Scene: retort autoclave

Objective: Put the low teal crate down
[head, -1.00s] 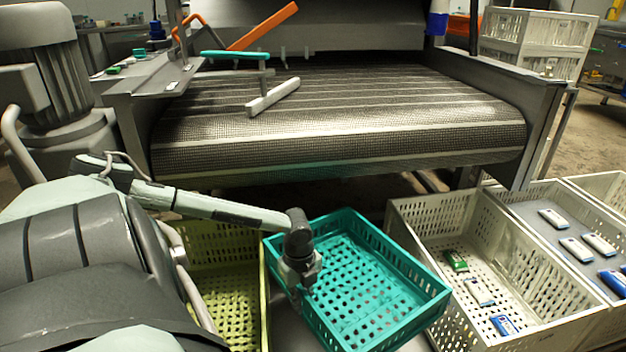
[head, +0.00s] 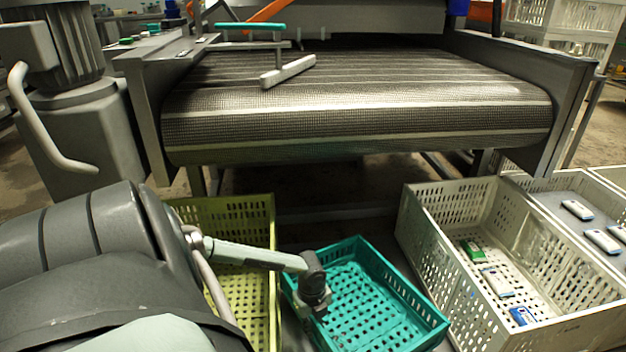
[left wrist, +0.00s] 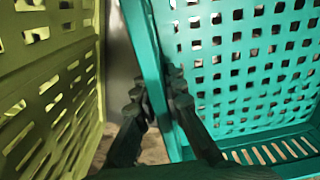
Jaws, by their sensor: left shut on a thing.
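The low teal crate (head: 375,300) is empty and sits between the yellow-green crate and the white crate in the head view. My left gripper (head: 318,300) is shut on the teal crate's left wall. In the left wrist view the two fingers (left wrist: 158,95) close on the teal wall's edge, and the crate's perforated floor (left wrist: 240,65) shows to the right. Whether the crate's underside touches the floor or a support is hidden. My right gripper is not in view.
A yellow-green crate (head: 262,215) stands close on the left, and also shows in the left wrist view (left wrist: 50,90). A white crate (head: 415,215) with a few small packs stands on the right. A mesh conveyor (head: 350,110) lies behind.

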